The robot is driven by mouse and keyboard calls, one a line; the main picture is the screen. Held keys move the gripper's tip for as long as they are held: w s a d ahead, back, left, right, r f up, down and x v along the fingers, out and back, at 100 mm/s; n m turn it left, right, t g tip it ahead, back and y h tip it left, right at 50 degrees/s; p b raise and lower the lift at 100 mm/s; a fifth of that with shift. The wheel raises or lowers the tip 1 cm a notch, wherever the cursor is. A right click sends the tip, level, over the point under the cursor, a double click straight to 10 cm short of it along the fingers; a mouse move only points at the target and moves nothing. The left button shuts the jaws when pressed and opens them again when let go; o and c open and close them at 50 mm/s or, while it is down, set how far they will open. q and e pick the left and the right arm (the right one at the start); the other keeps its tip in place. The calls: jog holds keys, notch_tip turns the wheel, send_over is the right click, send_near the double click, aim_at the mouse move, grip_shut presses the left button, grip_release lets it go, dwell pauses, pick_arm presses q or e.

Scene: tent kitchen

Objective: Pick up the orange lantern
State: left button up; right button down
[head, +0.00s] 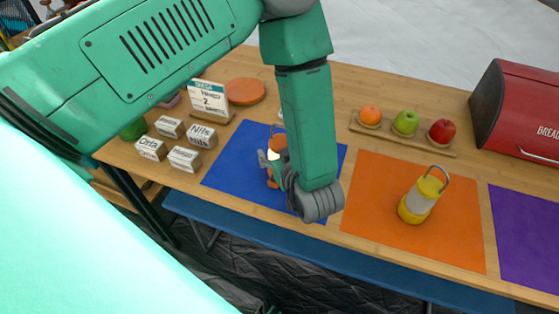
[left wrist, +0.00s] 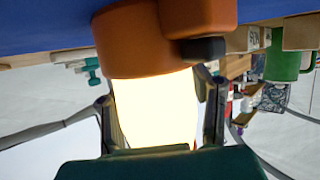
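The orange lantern (head: 273,183) stands on the blue mat (head: 228,168), partly hidden behind my left forearm and wrist in the head view. Its orange base (left wrist: 150,38) and glowing pale globe (left wrist: 155,110) fill the middle of the left wrist view, where the picture is upside down and the base meets the blue mat. My left gripper (left wrist: 158,100) is at the lantern, one finger on each side of the globe, very close to it. Whether the fingers press on the globe is unclear. My right gripper is not in view.
A yellow lantern (head: 421,197) stands on the orange mat (head: 370,210); a purple mat (head: 525,235) lies further right. A fruit board (head: 385,131) and a red bread box (head: 515,110) are behind. Several small labelled boxes (head: 201,135) and a sign (head: 209,99) stand at left.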

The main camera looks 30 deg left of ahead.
pick_arm(q)
jog(key=shift+d, duration=0.1)
jog(key=c, duration=0.6)
jog(key=shift+d+r, duration=0.15)
jog(key=shift+d, duration=0.1)
grip_shut()
jog(key=shift+a, duration=0.1)
